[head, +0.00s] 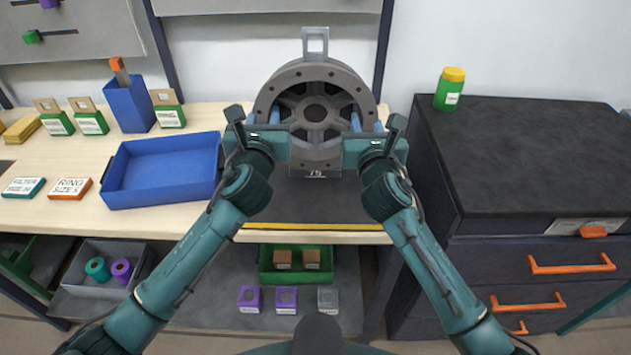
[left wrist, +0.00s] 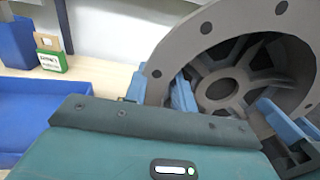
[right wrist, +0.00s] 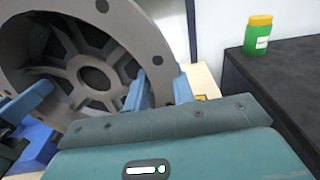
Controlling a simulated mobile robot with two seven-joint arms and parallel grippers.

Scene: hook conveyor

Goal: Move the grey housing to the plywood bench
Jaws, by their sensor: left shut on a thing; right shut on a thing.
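The grey housing (head: 314,80), a round flanged part with spokes and a central hole, stands upright at the plywood bench (head: 110,220), over the dark mat with a yellow stripe. A light grey lifting eye tops it. My left gripper (head: 262,128) is shut on its left side, and my right gripper (head: 366,128) is shut on its right side. Blue fingers show at the housing in the left wrist view (left wrist: 182,95) and the right wrist view (right wrist: 138,92). I cannot tell whether the housing's base touches the mat (head: 310,205).
A blue tray (head: 165,195), a blue bin (head: 130,105) and several labelled boxes stand on the bench's left part. A dark-topped drawer cabinet (head: 530,150) with a green jar (head: 449,90) stands right. A lower shelf holds a green tray (head: 295,277) and small boxes.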

